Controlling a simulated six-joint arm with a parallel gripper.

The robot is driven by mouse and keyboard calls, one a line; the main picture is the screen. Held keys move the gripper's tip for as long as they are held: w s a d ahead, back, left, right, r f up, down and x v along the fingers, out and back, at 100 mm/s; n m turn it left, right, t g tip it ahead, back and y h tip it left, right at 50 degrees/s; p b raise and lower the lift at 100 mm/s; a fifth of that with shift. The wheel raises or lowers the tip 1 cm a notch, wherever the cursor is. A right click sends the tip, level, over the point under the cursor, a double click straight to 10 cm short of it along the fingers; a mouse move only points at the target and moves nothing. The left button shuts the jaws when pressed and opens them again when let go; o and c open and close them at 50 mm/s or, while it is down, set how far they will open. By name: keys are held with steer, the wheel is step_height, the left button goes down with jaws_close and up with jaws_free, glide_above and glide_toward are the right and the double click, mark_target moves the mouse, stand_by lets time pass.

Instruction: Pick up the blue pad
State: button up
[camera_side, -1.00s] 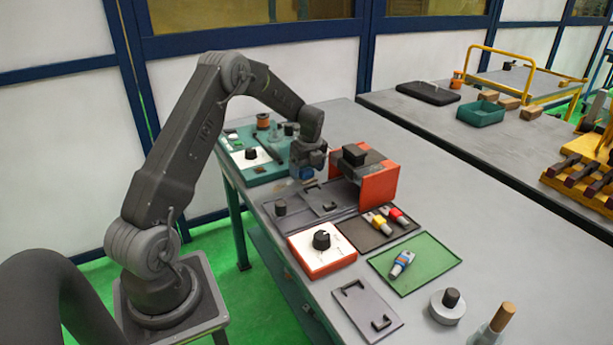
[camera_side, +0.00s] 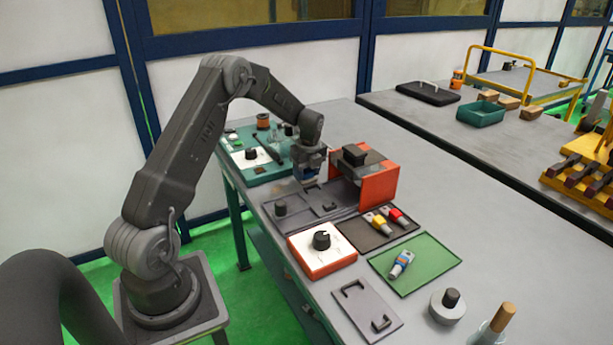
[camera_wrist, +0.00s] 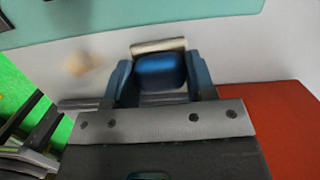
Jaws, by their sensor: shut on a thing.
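The blue pad (camera_wrist: 160,71) sits between the two dark blue fingers of my gripper (camera_wrist: 159,68) in the wrist view. The fingers are shut on its sides. In the side view my gripper (camera_side: 309,178) hangs over the back of the dark grey plate (camera_side: 318,198), just left of the orange-sided block (camera_side: 377,184). The pad is small and mostly hidden there, and I cannot tell its exact height above the table.
A teal board (camera_side: 258,173) with parts lies behind my gripper. A white-topped orange box with a knob (camera_side: 321,250), a dark tray with yellow and red parts (camera_side: 378,228) and a green tray (camera_side: 415,262) stand in front. The table's right side has free room.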

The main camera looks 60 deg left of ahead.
steer(key=shift+r, duration=0.5)
steer(key=r, duration=0.3)
steer(key=shift+s+a+r, duration=0.25)
steer(key=shift+s+r, duration=0.1)
steer(key=shift+s, duration=0.05)
steer(key=s+a+r, duration=0.5)
steer(key=s+r, duration=0.1)
steer(key=s, duration=0.3)
steer(key=shift+s+r, duration=0.15)
steer(key=shift+s, duration=0.15)
